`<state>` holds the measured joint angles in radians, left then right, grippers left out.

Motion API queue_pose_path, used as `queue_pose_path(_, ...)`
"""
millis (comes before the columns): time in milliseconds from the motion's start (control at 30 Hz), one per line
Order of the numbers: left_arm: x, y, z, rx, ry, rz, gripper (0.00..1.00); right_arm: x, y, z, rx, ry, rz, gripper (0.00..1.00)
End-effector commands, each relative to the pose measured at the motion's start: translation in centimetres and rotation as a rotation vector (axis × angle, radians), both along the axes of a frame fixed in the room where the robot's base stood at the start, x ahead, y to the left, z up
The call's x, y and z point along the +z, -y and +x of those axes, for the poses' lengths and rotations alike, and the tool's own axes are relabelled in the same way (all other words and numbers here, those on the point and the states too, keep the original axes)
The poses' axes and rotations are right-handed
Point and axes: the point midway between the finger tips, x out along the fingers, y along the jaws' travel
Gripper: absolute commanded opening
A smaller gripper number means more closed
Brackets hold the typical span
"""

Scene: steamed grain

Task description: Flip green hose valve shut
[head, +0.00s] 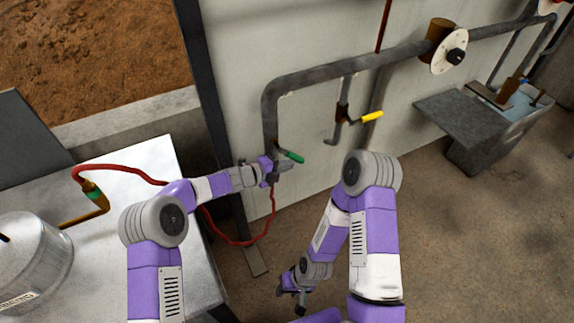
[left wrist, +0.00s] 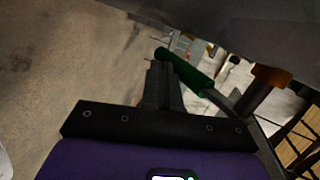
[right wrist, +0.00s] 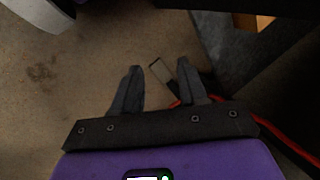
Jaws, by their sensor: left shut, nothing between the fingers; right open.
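The green hose valve handle (head: 291,156) sits at the lower end of the grey wall pipe, pointing right and slightly down in the head view. It also shows in the left wrist view (left wrist: 186,69), just beyond the fingertips. My left gripper (head: 278,168) is shut and empty, right beside the handle and its valve body. In the left wrist view the closed fingers (left wrist: 160,72) overlap the handle's near side; I cannot tell whether they touch it. My right gripper (head: 300,300) hangs low over the floor, open and empty; its spread fingers show in the right wrist view (right wrist: 158,85).
A yellow-handled valve (head: 372,116) is on the pipe to the right. A red hose (head: 236,242) loops below the left arm to a metal table (head: 140,150) with a metal vessel (head: 38,262). A grey sink (head: 480,130) stands at right. The middle floor is clear.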

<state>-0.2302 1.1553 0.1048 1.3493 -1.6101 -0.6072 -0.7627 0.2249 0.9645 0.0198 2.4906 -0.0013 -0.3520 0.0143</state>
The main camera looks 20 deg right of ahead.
Motion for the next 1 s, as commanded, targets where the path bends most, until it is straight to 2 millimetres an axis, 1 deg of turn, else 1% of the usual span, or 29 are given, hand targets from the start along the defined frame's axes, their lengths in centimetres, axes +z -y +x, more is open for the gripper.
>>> queue_pose_path(200,1.4,-3.4,-0.9,0.004,-0.001,0.001,0.0,1.1,0.0,0.0,0.0,0.0,0.0,0.43)
queue_pose_path(400,2.1,-5.7,-1.7,0.003,-0.002,0.0,0.0,1.6,0.0,0.0,0.0,0.0,0.0,0.43)
queue_pose_path(533,2.2,-6.2,-1.9,0.001,-0.002,0.001,0.0,1.7,0.0,0.0,0.0,0.0,0.0,0.43)
queue_pose_path(767,2.1,-6.3,-2.0,0.001,-0.002,0.001,0.0,1.6,0.0,0.0,0.0,0.0,0.0,0.43)
queue_pose_path(867,2.3,-6.3,-1.9,0.001,-0.002,0.001,0.0,1.8,0.0,0.0,0.0,0.0,0.0,0.29)
queue_pose_path(967,3.3,-6.2,-1.9,0.001,-0.002,0.001,0.0,2.8,0.0,0.0,0.0,0.0,0.0,0.13)
queue_pose_path(1000,4.0,-6.2,-1.9,0.001,-0.002,0.001,0.0,3.5,0.0,0.0,0.0,0.0,0.0,0.07)
